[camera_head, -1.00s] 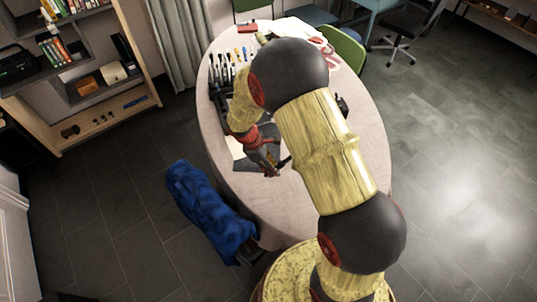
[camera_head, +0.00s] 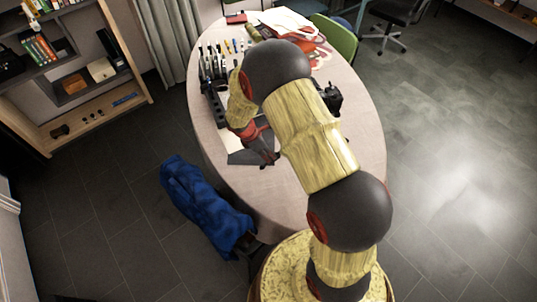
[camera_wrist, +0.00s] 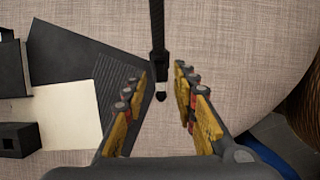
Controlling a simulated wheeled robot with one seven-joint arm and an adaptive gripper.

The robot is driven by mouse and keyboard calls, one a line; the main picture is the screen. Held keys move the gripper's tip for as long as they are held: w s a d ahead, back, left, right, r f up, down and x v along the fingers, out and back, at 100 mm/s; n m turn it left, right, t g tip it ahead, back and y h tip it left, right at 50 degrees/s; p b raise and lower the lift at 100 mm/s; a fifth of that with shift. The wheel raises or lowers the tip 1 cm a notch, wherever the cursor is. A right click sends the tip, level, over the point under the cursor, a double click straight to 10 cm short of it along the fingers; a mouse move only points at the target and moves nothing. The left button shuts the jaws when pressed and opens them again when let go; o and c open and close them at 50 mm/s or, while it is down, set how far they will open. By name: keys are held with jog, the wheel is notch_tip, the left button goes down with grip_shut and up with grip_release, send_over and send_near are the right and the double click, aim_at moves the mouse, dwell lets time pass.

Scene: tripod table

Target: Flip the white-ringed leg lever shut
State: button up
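In the wrist view a black tripod leg (camera_wrist: 157,35) runs down from the top edge to a dark tip between my fingers. A small whitish band (camera_wrist: 160,86) shows just above that tip; no separate lever can be made out. My gripper (camera_wrist: 164,90) is open, with one finger on each side of the leg's end and a gap on both sides. In the head view my gripper (camera_head: 272,160) is over the near left part of the table (camera_head: 290,205). The arm hides much of the table there, and the leg is not clear in that view.
Dark flat sheets (camera_wrist: 75,60), a cream sheet (camera_wrist: 70,118) and black blocks (camera_wrist: 17,140) lie left of the leg. A black camera-like object (camera_head: 330,97) stands right of my arm. A blue-draped seat (camera_head: 205,205) is beside the table. Bare tabletop lies right of the leg.

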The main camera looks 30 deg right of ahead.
jog(key=shift+d+f, duration=0.2)
jog(key=shift+f, duration=0.25)
jog(key=shift+c, duration=0.5)
grip_shut()
